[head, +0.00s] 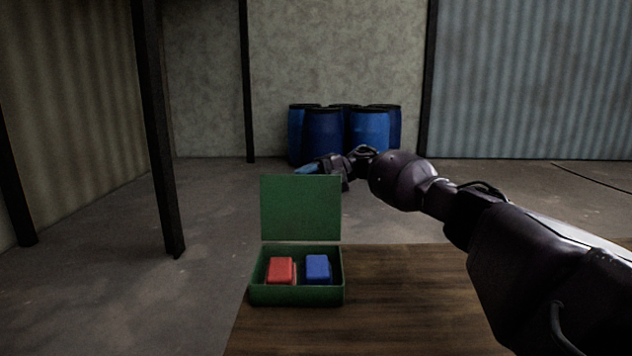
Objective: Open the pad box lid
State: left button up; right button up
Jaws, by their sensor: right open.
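The green pad box (297,295) stands at the left end of the wooden table. Its green lid (300,207) stands upright at the back of the box, so the box is open. Inside lie a red pad (280,270) on the left and a blue pad (318,268) on the right. My right gripper (309,168) is open, at the lid's top edge in the picture; I cannot tell whether it touches the lid. Its fingers are small and partly hidden. My left gripper is not in view.
The brown wooden table (405,295) is bare to the right of the box, under my right arm. Several blue barrels (323,135) stand by the back wall. A dark post (160,130) rises from the floor at the left.

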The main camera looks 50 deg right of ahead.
pick_arm(q)
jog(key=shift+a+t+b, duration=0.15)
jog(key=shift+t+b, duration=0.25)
jog(key=shift+b, duration=0.4)
pick_arm(e)
jog(key=v, duration=1)
jog(key=shift+d, duration=0.35)
jog(key=shift+s, duration=0.1)
